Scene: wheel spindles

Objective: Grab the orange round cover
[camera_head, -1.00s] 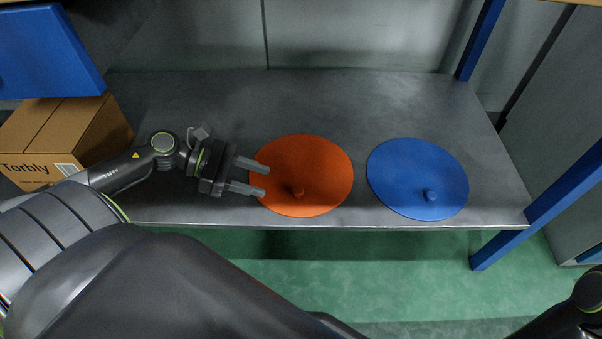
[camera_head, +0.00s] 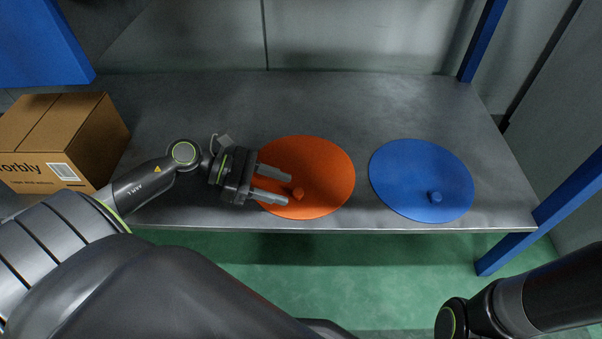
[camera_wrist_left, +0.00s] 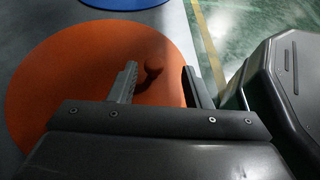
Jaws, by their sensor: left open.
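The orange round cover (camera_head: 325,172) lies flat on the grey metal shelf, with a small orange knob (camera_head: 298,193) standing near its front left part. My left gripper (camera_head: 289,189) is open over the left part of the cover, with its fingertips close to the knob. In the left wrist view the cover (camera_wrist_left: 60,75) fills the left side, and the knob (camera_wrist_left: 153,69) shows between the open fingers (camera_wrist_left: 160,82), slightly beyond their tips. The knob is not gripped. The forearm of my right arm shows at the lower right; its gripper is out of view.
A blue round cover (camera_head: 420,180) with its own knob lies to the right on the shelf (camera_head: 230,95). A cardboard box (camera_head: 85,140) stands at the left. Blue posts (camera_head: 570,195) frame the right side. The back of the shelf is clear.

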